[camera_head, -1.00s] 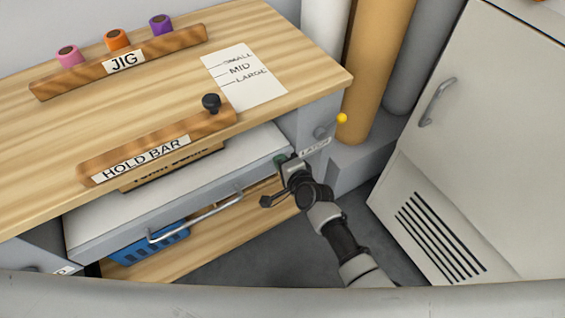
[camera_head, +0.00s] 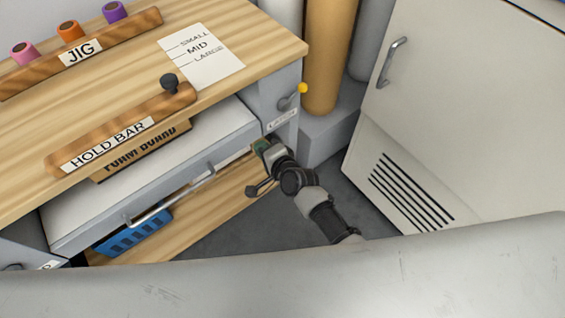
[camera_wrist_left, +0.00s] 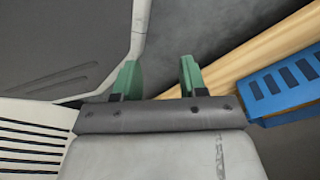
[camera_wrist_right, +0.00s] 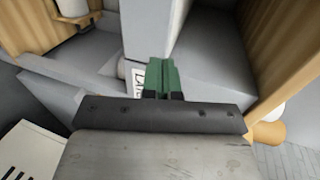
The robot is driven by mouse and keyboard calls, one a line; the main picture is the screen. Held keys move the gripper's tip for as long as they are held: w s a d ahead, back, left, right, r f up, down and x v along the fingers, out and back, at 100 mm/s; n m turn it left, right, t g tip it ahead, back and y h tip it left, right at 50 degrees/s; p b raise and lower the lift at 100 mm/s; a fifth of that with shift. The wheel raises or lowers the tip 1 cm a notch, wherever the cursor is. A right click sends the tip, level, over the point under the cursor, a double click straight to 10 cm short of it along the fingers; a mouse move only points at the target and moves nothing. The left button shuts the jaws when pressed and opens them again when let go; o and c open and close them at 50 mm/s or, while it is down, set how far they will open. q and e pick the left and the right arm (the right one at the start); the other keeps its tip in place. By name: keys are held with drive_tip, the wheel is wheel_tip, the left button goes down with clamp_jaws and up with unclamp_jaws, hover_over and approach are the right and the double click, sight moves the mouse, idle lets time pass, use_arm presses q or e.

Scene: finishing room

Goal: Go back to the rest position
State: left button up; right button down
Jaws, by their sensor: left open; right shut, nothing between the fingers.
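My right gripper (camera_head: 262,146) is in the head view just below the latch label, by the right end of the open drawer (camera_head: 160,190). Its green fingers (camera_wrist_right: 162,75) are together and empty in the right wrist view. My left gripper is out of the head view. In the left wrist view its two green fingers (camera_wrist_left: 160,80) stand apart with nothing between them. The latch (camera_head: 290,99) has a yellow knob and sits on the grey cabinet post above my right gripper.
The bench holds the hold bar (camera_head: 120,130), a jig (camera_head: 80,55) and a paper card (camera_head: 205,60). A foam board box (camera_head: 140,152) lies in the drawer. A blue crate (camera_head: 135,232) is on the lower shelf.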

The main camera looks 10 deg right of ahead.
use_arm(q)
drive_tip(key=s, duration=0.1)
drive_tip(key=s+f+p, duration=0.1)
drive_tip(key=s, duration=0.1)
drive_tip(key=s+a+f, duration=0.1)
drive_tip(key=s, duration=0.1)
drive_tip(key=shift+s+a+f, duration=0.1)
drive_tip(key=shift+f, duration=0.05)
use_arm(e)
drive_tip(key=v, duration=0.7)
drive_tip(key=shift+s, duration=0.2)
